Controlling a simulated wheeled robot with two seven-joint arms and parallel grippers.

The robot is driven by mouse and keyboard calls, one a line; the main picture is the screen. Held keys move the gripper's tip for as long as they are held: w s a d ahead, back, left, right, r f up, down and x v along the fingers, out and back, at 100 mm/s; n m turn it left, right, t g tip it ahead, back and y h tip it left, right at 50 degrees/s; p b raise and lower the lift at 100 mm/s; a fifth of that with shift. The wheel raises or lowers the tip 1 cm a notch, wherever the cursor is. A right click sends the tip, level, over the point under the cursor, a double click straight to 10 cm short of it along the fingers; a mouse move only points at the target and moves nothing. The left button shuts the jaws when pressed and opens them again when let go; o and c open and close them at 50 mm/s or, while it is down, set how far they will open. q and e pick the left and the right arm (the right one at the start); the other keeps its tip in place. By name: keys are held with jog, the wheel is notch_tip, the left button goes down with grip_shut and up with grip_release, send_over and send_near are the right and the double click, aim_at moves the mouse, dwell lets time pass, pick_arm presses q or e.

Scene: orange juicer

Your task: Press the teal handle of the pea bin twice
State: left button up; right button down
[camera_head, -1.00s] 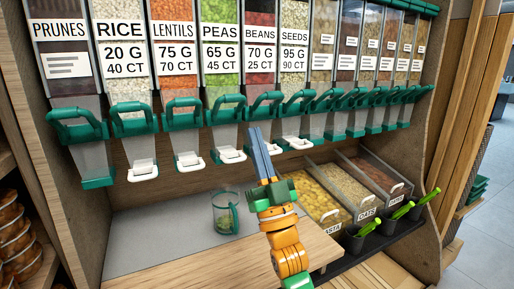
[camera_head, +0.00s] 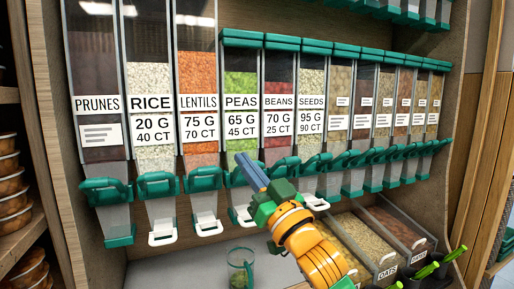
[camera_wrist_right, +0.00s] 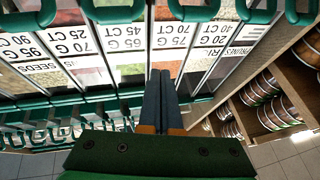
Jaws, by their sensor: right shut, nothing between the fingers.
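The pea bin (camera_head: 240,85) holds green peas behind a label reading PEAS 65 G 45 CT. It also shows upside down in the wrist view (camera_wrist_right: 127,42). Its teal handle (camera_head: 232,180) is partly hidden by my right gripper. My right gripper (camera_head: 240,157) is shut and empty, its long blue-grey fingers pointing up and left across the handle; I cannot tell if they touch it. The fingers also show in the wrist view (camera_wrist_right: 160,75). A clear cup with a teal handle (camera_head: 240,268) stands below the pea spout with something green inside. My left gripper is out of view.
The lentil handle (camera_head: 203,179) and bean handle (camera_head: 284,167) are close on either side. Open grain bins (camera_head: 350,240) with green scoops are at lower right. Jars line a shelf (camera_head: 22,200) at the far left.

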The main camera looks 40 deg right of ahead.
aim_at(253, 159)
pick_arm(q)
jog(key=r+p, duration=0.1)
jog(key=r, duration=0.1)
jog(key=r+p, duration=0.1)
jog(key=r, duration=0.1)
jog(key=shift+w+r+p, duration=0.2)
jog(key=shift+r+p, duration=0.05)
jog(key=shift+p, duration=0.05)
pick_arm(e)
jog(key=d+m+g+h, duration=0.1)
jog(key=s+d+m+g+h, duration=0.1)
jog(key=g+h, duration=0.1)
jog(key=d+r+g+h, duration=0.1)
jog(key=d+g, duration=0.1)
jog(key=shift+s+m+h, duration=0.15)
jog(key=shift+m+h, duration=0.15)
jog(key=shift+m, duration=0.1)
jog(key=shift+r, duration=0.1)
